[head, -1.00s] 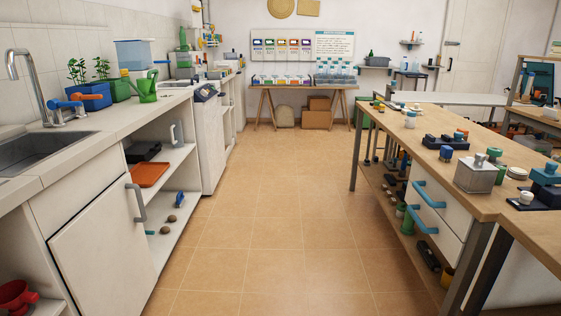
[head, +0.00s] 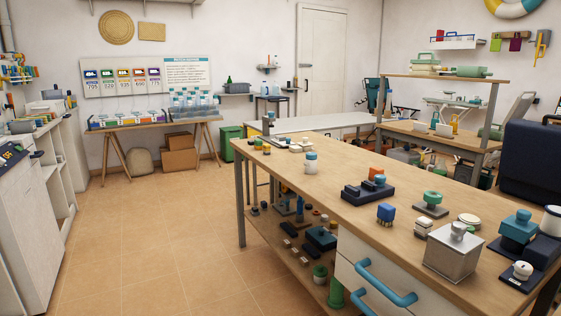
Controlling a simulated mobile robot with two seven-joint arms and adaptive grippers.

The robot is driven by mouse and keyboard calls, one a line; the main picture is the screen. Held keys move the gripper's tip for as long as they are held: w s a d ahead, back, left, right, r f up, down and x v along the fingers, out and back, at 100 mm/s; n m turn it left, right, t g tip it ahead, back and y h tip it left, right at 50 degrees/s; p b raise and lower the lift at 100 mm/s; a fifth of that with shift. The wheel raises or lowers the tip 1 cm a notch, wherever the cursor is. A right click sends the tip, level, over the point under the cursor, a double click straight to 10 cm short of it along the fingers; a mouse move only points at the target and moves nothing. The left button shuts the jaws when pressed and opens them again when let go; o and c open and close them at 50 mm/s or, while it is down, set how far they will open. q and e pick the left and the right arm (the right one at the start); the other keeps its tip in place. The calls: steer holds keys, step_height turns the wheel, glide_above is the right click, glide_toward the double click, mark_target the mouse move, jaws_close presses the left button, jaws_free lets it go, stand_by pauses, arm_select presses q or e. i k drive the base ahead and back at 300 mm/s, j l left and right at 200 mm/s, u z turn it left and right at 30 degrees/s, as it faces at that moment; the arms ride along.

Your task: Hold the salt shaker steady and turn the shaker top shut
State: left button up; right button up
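Neither of my grippers is in view, and nothing is seen touching the container.
A metal box with a knob (head: 454,250), a green-topped piece (head: 432,202), a blue block (head: 386,214) and dark fixtures crowd the bench's right part. Blue drawer handles (head: 384,283) jut from its front. The tiled floor (head: 165,255) left of the bench is clear.

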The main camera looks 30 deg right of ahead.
mark_target(311, 155)
steer(key=i+z, duration=0.1)
steer(key=i, duration=0.75)
steer(key=i+j+z, duration=0.1)
steer(key=i, duration=0.7)
steer(key=i+j+z, duration=0.1)
steer(key=i+z, duration=0.35)
steer(key=i+j+z, duration=0.15)
steer(key=z, duration=0.3)
steer(key=i+j+z, duration=0.3)
steer(key=z, duration=0.15)
